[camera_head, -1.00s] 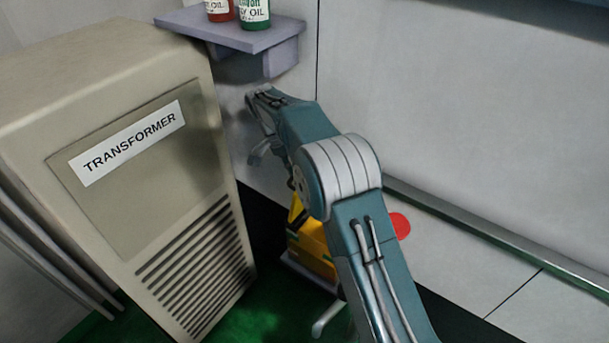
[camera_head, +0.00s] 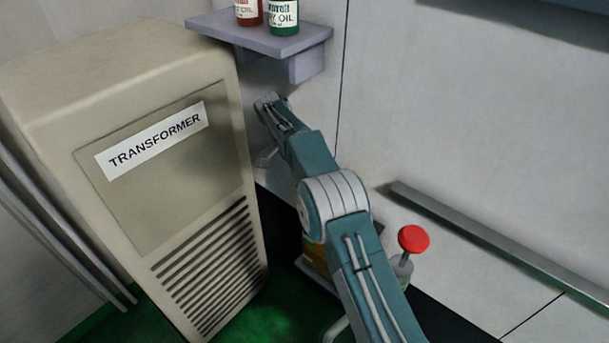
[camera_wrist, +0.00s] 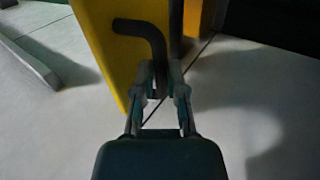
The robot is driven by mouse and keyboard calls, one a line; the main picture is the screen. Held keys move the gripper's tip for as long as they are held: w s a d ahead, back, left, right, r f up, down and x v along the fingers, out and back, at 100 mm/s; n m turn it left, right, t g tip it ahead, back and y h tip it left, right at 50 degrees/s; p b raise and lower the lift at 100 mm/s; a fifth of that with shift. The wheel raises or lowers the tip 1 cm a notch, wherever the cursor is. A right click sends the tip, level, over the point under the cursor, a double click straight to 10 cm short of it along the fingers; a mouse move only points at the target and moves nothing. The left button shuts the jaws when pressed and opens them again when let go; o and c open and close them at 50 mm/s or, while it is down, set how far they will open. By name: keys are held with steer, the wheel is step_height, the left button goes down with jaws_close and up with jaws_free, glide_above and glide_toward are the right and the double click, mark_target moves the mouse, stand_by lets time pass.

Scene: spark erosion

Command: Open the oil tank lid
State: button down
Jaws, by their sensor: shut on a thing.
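In the wrist view my gripper (camera_wrist: 163,82) is shut on the lower end of a black bent handle (camera_wrist: 150,34). The handle stands out in front of a yellow body (camera_wrist: 105,45), apparently the oil tank. Which part of it is the lid I cannot tell.
A beige transformer cabinet (camera_head: 60,85) stands left of my arm. A shelf (camera_head: 265,38) with a red bottle (camera_head: 248,12) and a green bottle (camera_head: 284,17) is above. A red knob (camera_head: 413,239) stands right of my arm. A metal rail (camera_head: 480,232) runs along the wall.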

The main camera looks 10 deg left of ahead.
steer(key=shift+s+f, duration=0.15)
steer(key=shift+f, duration=0.1)
steer(key=c, duration=0.7)
jaws_free()
steer(key=shift+a, duration=0.1)
steer(key=shift+r, duration=0.3)
